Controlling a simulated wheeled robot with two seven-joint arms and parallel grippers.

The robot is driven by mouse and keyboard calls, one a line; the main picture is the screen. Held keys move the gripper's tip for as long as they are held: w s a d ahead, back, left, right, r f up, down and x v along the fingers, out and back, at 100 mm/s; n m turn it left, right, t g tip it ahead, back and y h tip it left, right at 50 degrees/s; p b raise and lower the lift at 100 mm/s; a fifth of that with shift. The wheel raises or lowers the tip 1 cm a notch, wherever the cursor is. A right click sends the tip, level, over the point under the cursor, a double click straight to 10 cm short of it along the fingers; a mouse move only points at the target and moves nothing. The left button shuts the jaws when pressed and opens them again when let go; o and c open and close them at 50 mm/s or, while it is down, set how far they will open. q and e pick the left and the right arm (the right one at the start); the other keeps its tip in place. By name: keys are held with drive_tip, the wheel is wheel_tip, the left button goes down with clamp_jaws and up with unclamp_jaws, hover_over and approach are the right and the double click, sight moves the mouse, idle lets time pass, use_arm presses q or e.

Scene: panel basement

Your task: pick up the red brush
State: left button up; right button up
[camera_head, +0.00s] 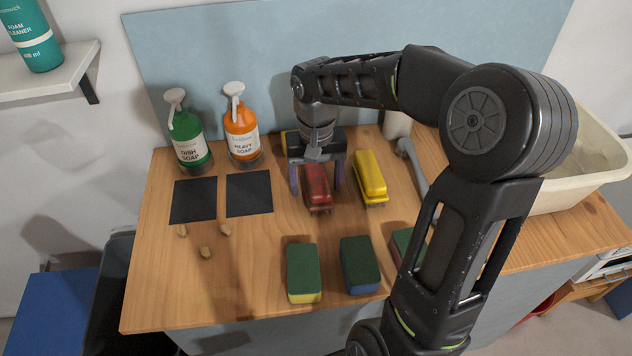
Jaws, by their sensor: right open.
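The red brush (317,187) lies on the wooden table (250,280), bristles down, with its long side running away from me. My right gripper (316,184) is open above it, with one finger on the left side and one on the right side of the brush. The gripper's body covers the far end of the brush. I cannot tell whether the fingers touch it. My left gripper is not in view.
A yellow brush (370,177) lies close right of the red one. A green bottle (188,137) and an orange bottle (241,130) stand at the back left, behind two black mats (193,200). Sponges (303,272) lie in front. A cream basin (585,165) stands right.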

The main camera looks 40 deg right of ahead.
drive_tip(key=shift+c, duration=0.3)
clamp_jaws()
idle(0.4)
